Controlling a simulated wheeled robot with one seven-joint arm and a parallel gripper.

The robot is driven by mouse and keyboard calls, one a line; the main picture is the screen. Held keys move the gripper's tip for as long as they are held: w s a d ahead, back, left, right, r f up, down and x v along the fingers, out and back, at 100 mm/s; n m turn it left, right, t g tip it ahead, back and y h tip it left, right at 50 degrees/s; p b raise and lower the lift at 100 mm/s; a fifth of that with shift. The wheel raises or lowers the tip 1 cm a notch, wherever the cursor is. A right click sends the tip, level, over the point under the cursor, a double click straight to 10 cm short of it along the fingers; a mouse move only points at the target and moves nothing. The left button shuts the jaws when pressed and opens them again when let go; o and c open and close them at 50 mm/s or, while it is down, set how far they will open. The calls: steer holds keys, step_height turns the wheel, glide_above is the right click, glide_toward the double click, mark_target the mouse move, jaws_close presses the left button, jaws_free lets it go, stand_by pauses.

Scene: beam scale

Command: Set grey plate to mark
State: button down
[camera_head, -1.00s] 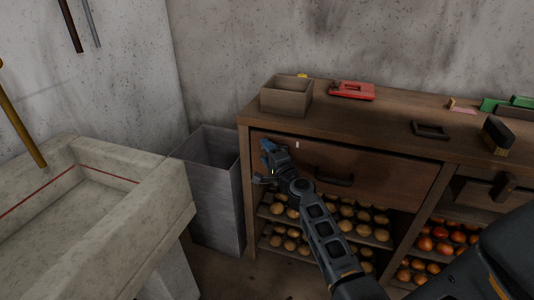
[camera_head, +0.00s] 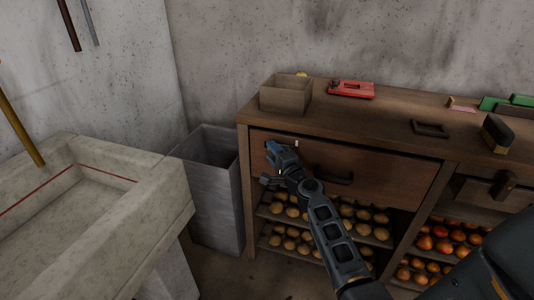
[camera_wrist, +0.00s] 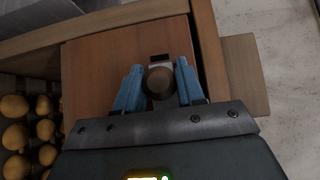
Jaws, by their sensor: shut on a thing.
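The wooden drawer front (camera_head: 390,178) is in the upper left of the dresser. My gripper (camera_head: 274,150) is at its left end. In the wrist view my gripper (camera_wrist: 159,84) is shut on a round brown knob (camera_wrist: 160,83), one blue finger on each side. A small light grey plate (camera_wrist: 160,66) shows just beyond the knob, mostly hidden by it. A dark slot or patch (camera_wrist: 159,57) shows beyond the plate. In the head view a small whitish mark (camera_head: 297,144) is on the drawer front, right of my gripper. I cannot tell how the plate lines up with it.
The drawer has a dark handle (camera_head: 333,178). Shelves of potatoes (camera_head: 295,232) and red fruit (camera_head: 440,235) are below. On top stand an open box (camera_head: 286,98) and a red object (camera_head: 351,90). A grey bin (camera_head: 215,190) and a stone sink (camera_head: 95,225) are left.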

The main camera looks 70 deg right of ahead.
steer(key=shift+s, duration=0.35)
steer(key=c, duration=0.8)
jaws_free()
steer(key=shift+o, duration=0.2)
steer(key=v, duration=0.7)
steer(key=shift+s+a+b, duration=0.25)
steer(key=shift+b, duration=0.15)
